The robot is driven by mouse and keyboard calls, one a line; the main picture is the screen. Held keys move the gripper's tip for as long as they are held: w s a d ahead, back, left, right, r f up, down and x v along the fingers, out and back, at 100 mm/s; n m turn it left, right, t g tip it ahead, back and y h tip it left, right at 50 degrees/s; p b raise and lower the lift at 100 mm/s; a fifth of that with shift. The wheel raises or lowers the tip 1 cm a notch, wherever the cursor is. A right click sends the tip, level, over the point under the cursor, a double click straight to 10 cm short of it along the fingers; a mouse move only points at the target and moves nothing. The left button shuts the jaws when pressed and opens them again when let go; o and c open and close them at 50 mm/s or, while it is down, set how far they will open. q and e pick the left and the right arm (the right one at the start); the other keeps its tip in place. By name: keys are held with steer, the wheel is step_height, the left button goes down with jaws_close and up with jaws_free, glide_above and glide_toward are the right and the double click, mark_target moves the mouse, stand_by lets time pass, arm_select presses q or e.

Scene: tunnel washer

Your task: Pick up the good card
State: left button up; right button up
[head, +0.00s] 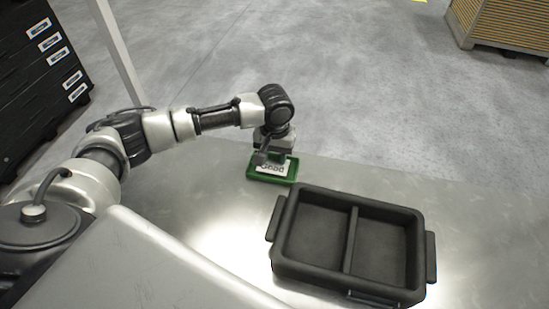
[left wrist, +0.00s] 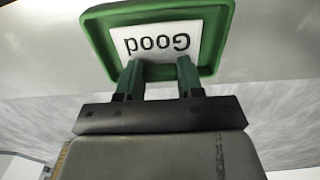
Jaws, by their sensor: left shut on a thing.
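The good card is a white card with the word "Good" (head: 272,167) in a green frame, seen in the head view left of the black tray. It also shows in the left wrist view (left wrist: 158,40), with its text upside down. My left gripper (head: 273,156) reaches over it from above. In the left wrist view its two green fingers (left wrist: 160,72) are at the card's near edge, shut on it. Whether the card touches the table is hard to tell. My right gripper is not in view.
A black tray (head: 279,215) with two empty compartments stands on the metal table (head: 190,215), right of the card. Black stacked crates (head: 38,75) are at the far left and a wooden-sided crate (head: 505,22) at the far right. The table around the card is clear.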

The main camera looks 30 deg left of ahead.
mark_target(277, 157)
arm_select(q)
steer(key=r, duration=0.3)
steer(key=shift+d+b, duration=0.35)
steer(key=shift+d, duration=0.05)
steer(key=s+d+r+b, duration=0.1)
steer(key=s+d+r, duration=0.2)
steer(key=d+r, duration=0.3)
steer(key=d, duration=0.4)
steer(key=shift+s+d+r, duration=0.15)
steer(key=shift+s+r, duration=0.15)
steer(key=shift+s, duration=0.1)
